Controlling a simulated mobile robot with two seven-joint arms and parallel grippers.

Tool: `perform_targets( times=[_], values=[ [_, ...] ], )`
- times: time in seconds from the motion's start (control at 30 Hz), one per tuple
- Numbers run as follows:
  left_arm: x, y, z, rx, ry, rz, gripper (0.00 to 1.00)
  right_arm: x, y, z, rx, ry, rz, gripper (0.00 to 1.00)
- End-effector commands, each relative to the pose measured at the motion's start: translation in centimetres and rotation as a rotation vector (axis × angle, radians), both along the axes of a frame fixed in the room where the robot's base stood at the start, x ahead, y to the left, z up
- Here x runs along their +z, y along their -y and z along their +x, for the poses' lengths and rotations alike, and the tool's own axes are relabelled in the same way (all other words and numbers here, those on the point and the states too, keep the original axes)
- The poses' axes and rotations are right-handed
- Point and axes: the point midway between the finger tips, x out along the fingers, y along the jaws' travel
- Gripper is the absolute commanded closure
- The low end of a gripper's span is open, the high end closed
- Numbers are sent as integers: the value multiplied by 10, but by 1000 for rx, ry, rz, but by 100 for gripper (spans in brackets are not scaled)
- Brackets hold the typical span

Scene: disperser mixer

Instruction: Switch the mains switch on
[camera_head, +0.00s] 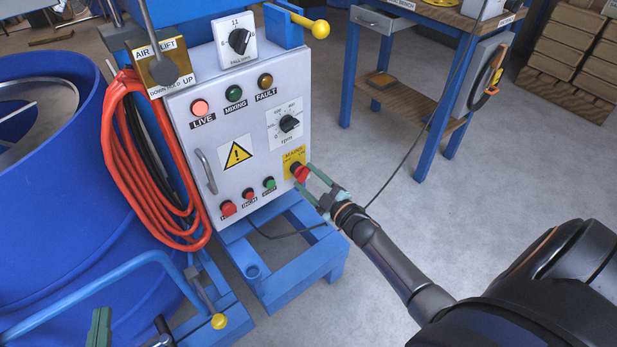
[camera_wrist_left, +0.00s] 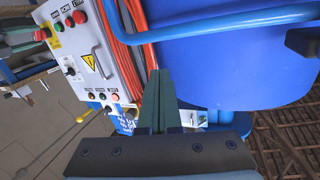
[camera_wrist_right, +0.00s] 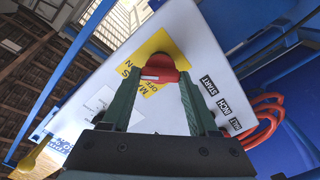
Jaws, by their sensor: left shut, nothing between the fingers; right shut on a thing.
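The mains switch is a red rotary knob (camera_head: 301,173) on a yellow plate (camera_head: 290,158) at the lower right of the grey control panel (camera_head: 222,150). In the right wrist view the red knob (camera_wrist_right: 160,70) sits between the green fingers of my right gripper (camera_wrist_right: 158,82), which is shut on it. The yellow plate (camera_wrist_right: 152,46) reads OFF and ON; I cannot tell which one the knob points to. My left gripper (camera_wrist_left: 162,75) is shut and empty, by the blue drum (camera_wrist_left: 215,65); part of it (camera_head: 100,325) shows at the head view's lower left.
Orange hose (camera_head: 125,165) hangs along the panel's left side. The LIVE lamp (camera_head: 200,107) looks bright red; the MIXING (camera_head: 233,93) and FAULT (camera_head: 265,81) lamps look dark. A blue workbench (camera_head: 385,60) stands behind. The floor (camera_head: 500,170) to the right is open.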

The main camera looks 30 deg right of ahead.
Motion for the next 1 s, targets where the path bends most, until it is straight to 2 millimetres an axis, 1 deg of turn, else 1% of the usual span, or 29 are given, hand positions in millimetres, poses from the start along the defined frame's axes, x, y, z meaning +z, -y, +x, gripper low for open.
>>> perform_targets(
  times=[0.17, 0.5, 0.53, 0.7, 0.8, 1.0],
  values=[
    [-6, 0, -1, 2, -25, -1, 100, 0, 1, 0, -1, -2, 20, 96],
    [-7, 0, -1, 3, -27, 0, 100, 0, 0, 0, -1, -1, 22, 96],
    [-7, 0, -1, 3, -27, 0, 100, 0, 0, 0, -1, -1, 22, 38],
    [-6, 0, -1, 3, -26, -1, 100, 0, 0, 0, -1, -1, 20, 19],
    [-6, 0, -1, 3, -26, -1, 100, 0, 0, 0, -1, -1, 19, 10],
    [-6, 0, -1, 2, -25, 0, 100, 0, 0, 0, 0, -1, 18, 10]
  ],
)
